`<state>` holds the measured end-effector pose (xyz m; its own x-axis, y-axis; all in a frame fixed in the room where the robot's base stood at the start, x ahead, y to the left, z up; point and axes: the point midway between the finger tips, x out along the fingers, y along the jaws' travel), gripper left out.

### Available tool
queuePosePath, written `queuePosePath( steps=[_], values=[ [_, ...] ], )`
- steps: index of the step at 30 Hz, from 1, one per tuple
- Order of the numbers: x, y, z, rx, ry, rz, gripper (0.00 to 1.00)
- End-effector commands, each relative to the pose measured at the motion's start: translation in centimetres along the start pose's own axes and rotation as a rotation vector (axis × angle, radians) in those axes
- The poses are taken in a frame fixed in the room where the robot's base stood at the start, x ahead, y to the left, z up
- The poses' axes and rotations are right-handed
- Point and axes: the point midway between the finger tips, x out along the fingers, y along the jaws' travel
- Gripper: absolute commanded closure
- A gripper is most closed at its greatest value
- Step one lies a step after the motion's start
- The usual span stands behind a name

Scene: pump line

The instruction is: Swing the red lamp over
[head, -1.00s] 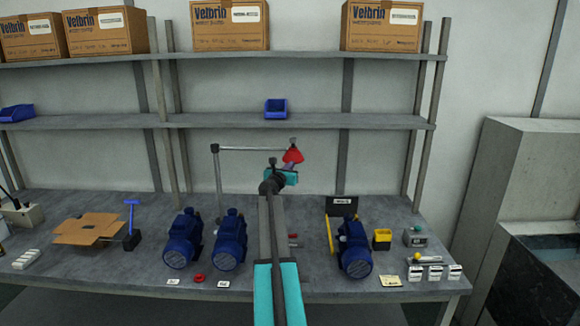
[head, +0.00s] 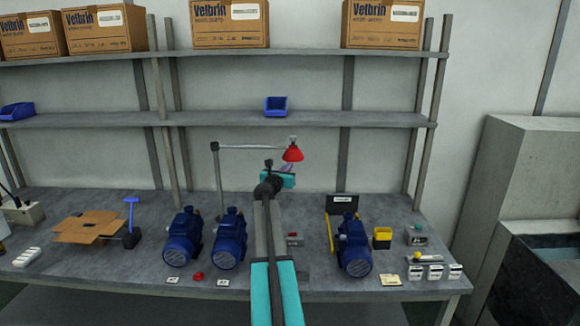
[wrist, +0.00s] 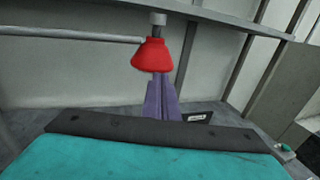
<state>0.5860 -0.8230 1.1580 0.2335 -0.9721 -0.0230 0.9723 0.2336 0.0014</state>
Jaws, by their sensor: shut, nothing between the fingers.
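The red lamp (head: 292,154) hangs at the right end of a grey horizontal arm (head: 250,147), carried by an upright post (head: 217,180) at the back of the bench. In the wrist view the red lamp (wrist: 152,55) is close, under a grey cap. My gripper (wrist: 160,95) shows as purple fingers close together just below the shade; whether they touch it I cannot tell.
Several blue pumps (head: 182,240) stand on the bench (head: 110,277), left and right of my arm. A shelf (head: 330,121) with a blue bin (head: 276,107) runs above the lamp.

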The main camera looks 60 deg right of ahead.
Motion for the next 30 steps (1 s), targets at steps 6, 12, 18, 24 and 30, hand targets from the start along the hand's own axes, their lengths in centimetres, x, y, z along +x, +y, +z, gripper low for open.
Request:
queuePosePath(
  steps=[6,12,18,24,30],
  values=[
    [-2.4,-0.4,-0.3,0.0,0.001,0.0,1.0],
    [-4.3,-0.6,-0.4,0.001,0.002,-0.001,1.0],
    [-6.3,-0.7,-0.3,0.0,0.001,0.001,1.0],
    [-8.2,-0.8,-0.3,0.001,0.002,0.001,1.0],
    [-9.4,-0.9,-0.3,-0.001,0.002,0.001,1.0]
  ],
)
